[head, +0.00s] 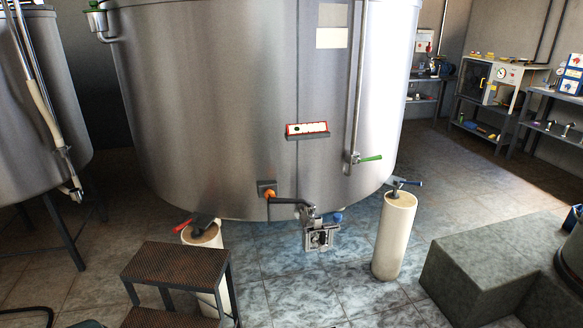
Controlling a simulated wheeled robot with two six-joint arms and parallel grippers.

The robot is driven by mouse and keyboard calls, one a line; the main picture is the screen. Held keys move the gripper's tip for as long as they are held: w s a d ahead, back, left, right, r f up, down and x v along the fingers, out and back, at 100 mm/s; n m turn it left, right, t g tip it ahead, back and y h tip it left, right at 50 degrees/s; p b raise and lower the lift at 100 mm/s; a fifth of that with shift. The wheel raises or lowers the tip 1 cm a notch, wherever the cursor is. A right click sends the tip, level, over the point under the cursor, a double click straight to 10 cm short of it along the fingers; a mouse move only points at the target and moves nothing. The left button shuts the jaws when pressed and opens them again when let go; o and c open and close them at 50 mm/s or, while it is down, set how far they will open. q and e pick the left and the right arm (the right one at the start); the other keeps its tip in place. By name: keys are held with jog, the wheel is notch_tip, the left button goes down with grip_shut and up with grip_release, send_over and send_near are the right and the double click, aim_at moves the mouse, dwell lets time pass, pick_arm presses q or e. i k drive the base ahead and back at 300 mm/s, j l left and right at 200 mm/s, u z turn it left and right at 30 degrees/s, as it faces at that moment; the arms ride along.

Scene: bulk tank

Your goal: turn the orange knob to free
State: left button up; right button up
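The orange knob (270,195) is small and sits low on the front of the large steel tank (225,110), at a dark square plate (265,185). A dark pipe or lever runs to the right from beside it towards a metal outlet fitting (320,236) under the tank. The knob's markings and its setting are too small to read. Neither of my grippers can be made out in the head view, and nothing is seen touching the knob.
A cream post (394,240) with a blue-handled item on top stands right of the fitting. Another cream post (206,238) with a red-handled item stands left, partly behind brown steps (178,262). A grey block (485,255) lies at right. Tiled floor between is clear.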

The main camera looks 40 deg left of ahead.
aim_at(268, 192)
jog(key=i+u, duration=0.25)
jog(key=u, duration=0.2)
jog(key=i+l+u, duration=0.2)
jog(key=u, duration=0.25)
jog(key=i+l+u, duration=0.2)
jog(key=u, duration=0.25)
jog(key=i+l+u, duration=0.15)
jog(key=l+u, duration=0.3)
jog(key=i+l+u, duration=0.1)
jog(key=u, duration=0.35)
jog(key=l, duration=0.1)
